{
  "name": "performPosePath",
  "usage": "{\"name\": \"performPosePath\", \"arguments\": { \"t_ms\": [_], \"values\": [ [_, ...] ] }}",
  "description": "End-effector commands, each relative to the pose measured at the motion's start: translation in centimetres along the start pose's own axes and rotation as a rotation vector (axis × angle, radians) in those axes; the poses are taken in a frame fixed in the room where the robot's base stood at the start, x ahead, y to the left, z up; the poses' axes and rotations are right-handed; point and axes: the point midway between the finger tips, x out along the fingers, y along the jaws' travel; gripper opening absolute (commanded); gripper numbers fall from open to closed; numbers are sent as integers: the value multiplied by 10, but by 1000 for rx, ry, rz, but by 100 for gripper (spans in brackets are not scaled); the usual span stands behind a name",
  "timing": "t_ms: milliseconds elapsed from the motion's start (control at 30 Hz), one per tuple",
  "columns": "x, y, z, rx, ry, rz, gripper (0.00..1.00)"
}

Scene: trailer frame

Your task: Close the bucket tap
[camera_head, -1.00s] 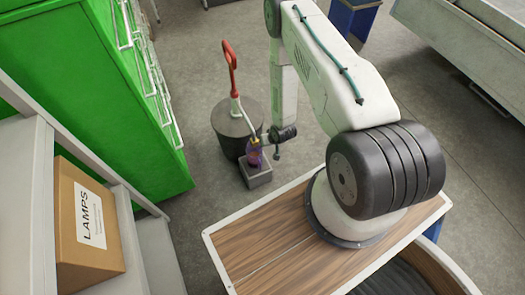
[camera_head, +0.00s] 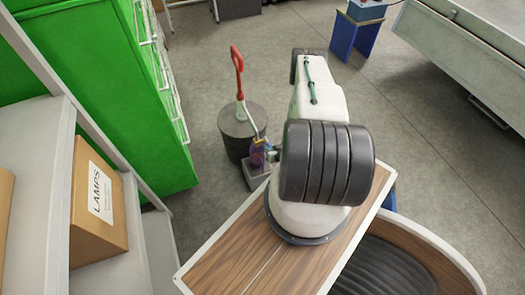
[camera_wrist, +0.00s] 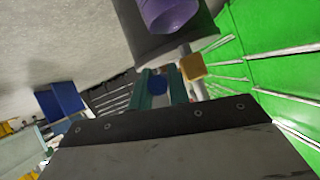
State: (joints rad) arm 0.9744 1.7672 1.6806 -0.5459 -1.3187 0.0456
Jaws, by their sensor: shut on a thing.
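A dark grey bucket (camera_head: 240,128) stands on the floor, with a red-handled white lever or pump (camera_head: 238,65) rising from its top. A purple vessel (camera_head: 258,157) sits at its front, above a grey block (camera_head: 256,172). In the wrist view, my gripper (camera_wrist: 160,80) has its two teal fingers close together around a small blue round part (camera_wrist: 159,86), seemingly the tap knob. The dark bucket-like shape (camera_wrist: 160,45) and purple vessel (camera_wrist: 170,14) show just above the fingers. In the head view, my arm mostly hides the gripper, so the tap's position is unclear.
A green cabinet (camera_head: 130,110) with bar handles stands left of the bucket. A shelf holds a box marked LAMPS (camera_head: 97,205) in the left foreground. A blue stand (camera_head: 352,38) and a grey trailer side (camera_head: 460,60) are at right. Open floor lies between.

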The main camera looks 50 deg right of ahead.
Motion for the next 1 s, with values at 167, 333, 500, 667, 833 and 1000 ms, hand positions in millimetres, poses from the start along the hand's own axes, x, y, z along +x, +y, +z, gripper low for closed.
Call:
{"name": "performPosePath", "arguments": {
  "t_ms": [167,333,500,667,833,1000],
  "values": [
    [0,6,0,2,16,5,0],
    [0,6,0,1,16,6,0],
    [0,6,0,1,16,6,23],
    [0,6,0,2,15,5,39],
    [0,5,0,2,15,5,39],
    [-8,-1,-2,1,12,1,39]
  ]
}}
